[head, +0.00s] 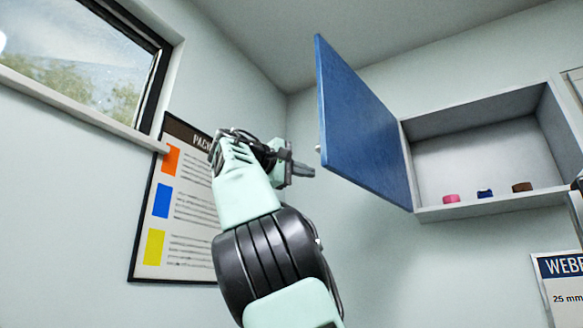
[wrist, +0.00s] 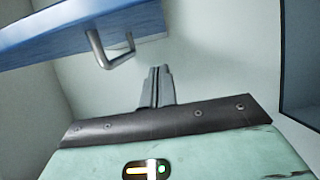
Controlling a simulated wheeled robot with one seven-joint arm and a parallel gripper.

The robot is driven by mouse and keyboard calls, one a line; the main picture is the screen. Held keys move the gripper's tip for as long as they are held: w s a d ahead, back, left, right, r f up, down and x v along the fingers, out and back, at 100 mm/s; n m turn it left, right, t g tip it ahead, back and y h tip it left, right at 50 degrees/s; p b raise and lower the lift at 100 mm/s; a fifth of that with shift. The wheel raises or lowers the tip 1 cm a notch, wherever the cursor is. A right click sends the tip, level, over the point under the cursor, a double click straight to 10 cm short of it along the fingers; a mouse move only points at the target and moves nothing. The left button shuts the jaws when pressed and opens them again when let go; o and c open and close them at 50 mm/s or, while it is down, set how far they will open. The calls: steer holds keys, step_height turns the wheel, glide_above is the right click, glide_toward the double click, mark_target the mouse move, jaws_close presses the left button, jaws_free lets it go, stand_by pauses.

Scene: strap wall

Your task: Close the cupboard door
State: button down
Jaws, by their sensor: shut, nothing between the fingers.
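The blue cupboard door (head: 358,130) stands wide open, hinged at the left side of the grey cupboard (head: 480,211) on the wall. In the wrist view the door's underside edge (wrist: 80,37) crosses the upper left, with a metal bar handle (wrist: 110,52) on its face. In the head view only a bit of the handle (head: 318,149) shows at the door's left edge. My gripper (head: 308,171) is shut and empty, just left of the door and apart from it. In the wrist view its closed fingers (wrist: 157,75) are below and right of the handle, not touching it.
Inside the cupboard lie a pink roll (head: 452,198), a blue roll (head: 485,193) and a brown roll (head: 522,187). A framed poster (head: 178,210) hangs behind my arm, below a window (head: 80,60). A sign (head: 562,285) is at the lower right. Wall below the door is clear.

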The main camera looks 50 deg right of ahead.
steer(key=shift+s+d+b, duration=0.15)
steer(key=shift+s+d, duration=0.3)
steer(key=shift+s, duration=0.4)
steer(key=shift+s+d+b, duration=0.2)
steer(key=shift+s+d, duration=0.2)
steer(key=shift+s, duration=0.4)
steer(key=shift+s+d+b, duration=0.15)
steer(key=shift+s+d, duration=0.3)
steer(key=shift+s, duration=0.4)
